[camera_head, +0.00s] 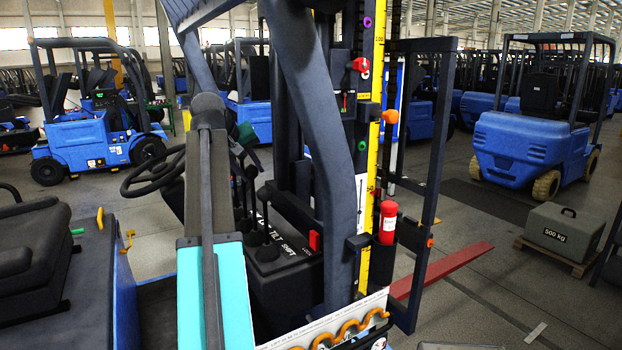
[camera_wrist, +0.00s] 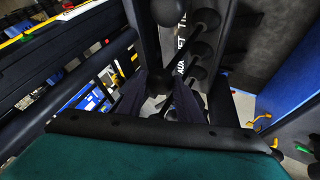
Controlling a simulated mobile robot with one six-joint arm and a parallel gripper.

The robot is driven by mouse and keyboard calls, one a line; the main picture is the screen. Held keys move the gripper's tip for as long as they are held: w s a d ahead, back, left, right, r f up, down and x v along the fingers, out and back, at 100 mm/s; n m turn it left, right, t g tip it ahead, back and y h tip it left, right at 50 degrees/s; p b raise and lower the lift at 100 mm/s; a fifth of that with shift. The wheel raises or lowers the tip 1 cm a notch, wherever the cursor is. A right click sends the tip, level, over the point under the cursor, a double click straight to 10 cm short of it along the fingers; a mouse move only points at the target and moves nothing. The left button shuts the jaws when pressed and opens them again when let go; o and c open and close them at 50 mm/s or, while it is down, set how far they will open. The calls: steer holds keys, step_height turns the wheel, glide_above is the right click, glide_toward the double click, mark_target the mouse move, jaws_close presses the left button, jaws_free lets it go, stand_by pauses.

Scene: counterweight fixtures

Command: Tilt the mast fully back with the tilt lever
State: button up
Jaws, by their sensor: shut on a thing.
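The lever console (camera_head: 290,255) of the near forklift carries "TILT" and "SHIFT" labels and several black-knobbed levers. In the wrist view, black knobs (camera_wrist: 200,48) stand in a row beside white lettering. My gripper (camera_wrist: 165,105) is shut on a thin lever shaft between its dark fingers. I cannot tell from the labels which lever it is. In the head view, my gripper (camera_head: 243,145) is partly hidden behind my arm, above the console. The mast (camera_head: 377,150), with a yellow scale, stands right of the console and looks close to upright.
A steering wheel (camera_head: 150,170) and black seat (camera_head: 35,245) lie left of the console. A thick dark post (camera_head: 325,130) rises close to my arm. A red fork (camera_head: 440,270) extends right. A grey 500 kg weight (camera_head: 563,232) sits on a pallet. Other blue forklifts stand behind.

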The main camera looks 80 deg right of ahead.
stand_by(0.4)
steer(key=shift+w+a+f+p, duration=0.2)
steer(key=shift+w+a, duration=0.55)
steer(key=shift+w, duration=0.2)
steer(key=shift+w+a+f+p, duration=0.15)
steer(key=shift+w+a+f, duration=0.1)
steer(key=shift+w+a, duration=0.65)
steer(key=shift+w+a+f+p, duration=0.2)
steer(key=shift+w+a, duration=0.45)
steer(key=shift+w, duration=0.35)
steer(key=shift+c, duration=0.2)
steer(key=shift+r, duration=0.15)
steer(key=shift+d, duration=0.1)
steer(key=shift+s+d+r, duration=0.15)
steer(key=shift+s+d, duration=0.1)
steer(key=shift+s, duration=0.15)
steer(key=shift+o, duration=0.2)
steer(key=shift+s+d+r+p, duration=0.2)
steer(key=shift+s+d+p, duration=0.2)
steer(key=shift+s+d, duration=0.75)
steer(key=shift+s+d+r+p, duration=0.2)
steer(key=shift+s+d+p, duration=0.15)
steer(key=shift+s+d, duration=0.75)
steer(key=shift+s+a, duration=0.2)
steer(key=shift+a, duration=0.05)
steer(key=o, duration=0.8)
